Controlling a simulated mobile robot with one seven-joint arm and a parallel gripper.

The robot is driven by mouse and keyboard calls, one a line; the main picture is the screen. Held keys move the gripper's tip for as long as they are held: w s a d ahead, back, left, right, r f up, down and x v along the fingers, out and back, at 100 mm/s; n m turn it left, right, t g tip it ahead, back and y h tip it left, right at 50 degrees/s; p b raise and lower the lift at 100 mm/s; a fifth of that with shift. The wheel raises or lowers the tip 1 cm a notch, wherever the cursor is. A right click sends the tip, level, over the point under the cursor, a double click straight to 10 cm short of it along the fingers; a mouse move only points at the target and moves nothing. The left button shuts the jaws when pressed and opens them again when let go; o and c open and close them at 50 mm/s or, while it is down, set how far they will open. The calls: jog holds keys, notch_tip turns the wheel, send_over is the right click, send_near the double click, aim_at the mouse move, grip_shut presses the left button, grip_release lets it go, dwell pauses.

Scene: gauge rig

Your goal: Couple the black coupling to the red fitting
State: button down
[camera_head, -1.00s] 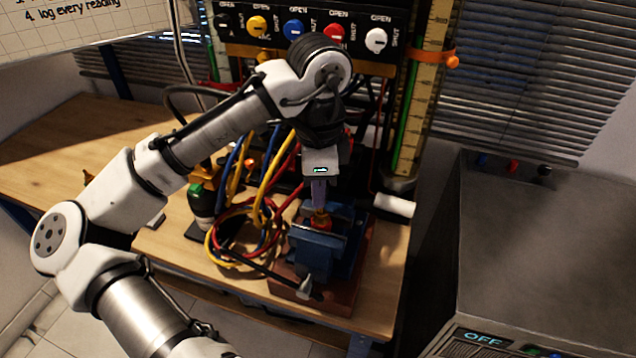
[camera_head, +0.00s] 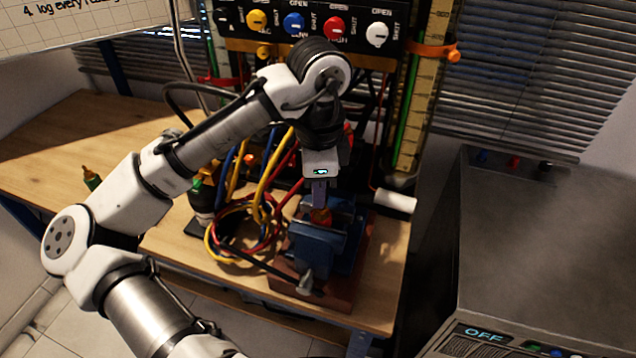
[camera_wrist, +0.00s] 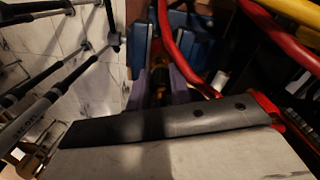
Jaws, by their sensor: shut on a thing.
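The red fitting (camera_head: 321,217) stands upright in the jaws of the blue vise (camera_head: 318,240) in the head view, near the bench's front edge. My gripper (camera_head: 319,203) points down right above it. In the wrist view, my fingers (camera_wrist: 166,88) are closed around a small dark piece with a brass-coloured part (camera_wrist: 160,76), which I take for the black coupling. It is mostly in shadow and hidden by the fingers. I cannot tell whether the coupling touches the fitting or sits on it.
Coiled red, blue and yellow hoses (camera_head: 243,228) lie left of the vise. A valve panel (camera_head: 312,25) stands behind. A grey cabinet (camera_head: 545,230) is at the right. The bench (camera_head: 70,150) has free room at the left.

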jog(key=shift+f, duration=0.5)
jog(key=shift+f+b, duration=0.2)
jog(key=shift+b, duration=0.1)
dwell(0.5)
jog(key=c, duration=0.9)
grip_release()
jog(key=shift+o, duration=0.2)
notch_tip(320, 180, up, 14)
jog(key=shift+b, duration=0.35)
